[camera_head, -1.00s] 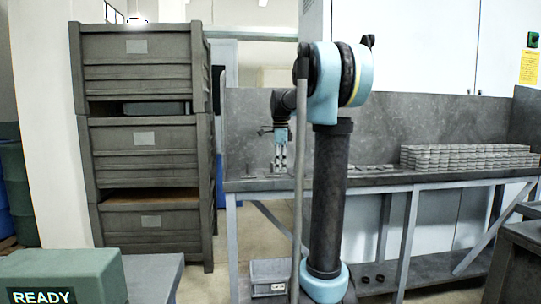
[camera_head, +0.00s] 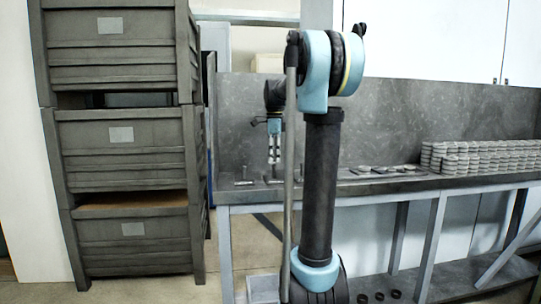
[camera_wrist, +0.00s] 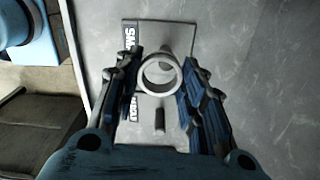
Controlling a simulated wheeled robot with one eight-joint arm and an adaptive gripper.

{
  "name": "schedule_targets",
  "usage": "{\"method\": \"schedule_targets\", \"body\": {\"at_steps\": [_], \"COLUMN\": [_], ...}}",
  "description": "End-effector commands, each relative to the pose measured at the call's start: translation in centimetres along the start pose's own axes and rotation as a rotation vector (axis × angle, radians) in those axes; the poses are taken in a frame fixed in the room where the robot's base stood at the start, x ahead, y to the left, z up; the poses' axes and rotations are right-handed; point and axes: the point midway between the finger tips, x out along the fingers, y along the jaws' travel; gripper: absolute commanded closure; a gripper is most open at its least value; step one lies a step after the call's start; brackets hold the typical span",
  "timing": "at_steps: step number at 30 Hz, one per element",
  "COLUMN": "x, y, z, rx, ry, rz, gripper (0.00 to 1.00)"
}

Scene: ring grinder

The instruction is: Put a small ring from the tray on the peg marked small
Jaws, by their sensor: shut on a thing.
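In the wrist view my gripper (camera_wrist: 160,82) is shut on a small pale grey ring (camera_wrist: 160,91), one finger on each side of it. Below it on the bench is a light plate (camera_wrist: 181,29) with a black label (camera_wrist: 131,36) whose visible letters begin "SM". A second label, partly hidden by the left finger, sits lower on the plate. A dark peg-like shape (camera_wrist: 160,121) shows just below the ring. I cannot tell whether the ring is around a peg. In the head view my gripper (camera_head: 274,160) points down above the bench; the ring is too small to make out there.
The grey bench (camera_head: 390,186) carries several flat rings (camera_head: 381,169) and large ring stacks (camera_head: 478,157) to the right. Thin upright pegs (camera_head: 244,174) stand near my gripper. Stacked grey crates (camera_head: 122,190) stand left of the bench. A few dark rings (camera_head: 379,296) lie on the lower shelf.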

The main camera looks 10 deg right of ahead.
Motion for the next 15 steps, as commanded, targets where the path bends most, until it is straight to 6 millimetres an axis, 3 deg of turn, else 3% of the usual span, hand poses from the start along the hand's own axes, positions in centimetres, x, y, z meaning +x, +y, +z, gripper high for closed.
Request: {"method": "schedule_targets", "body": {"at_steps": [8,15], "x": [0.7,2.7], "y": [0.0,0.0], "z": [0.1,0.5], "rx": [-0.002,-0.006], "ry": [0.0,0.0], "rz": [0.0,0.0], "gripper": [0.87,0.87]}}
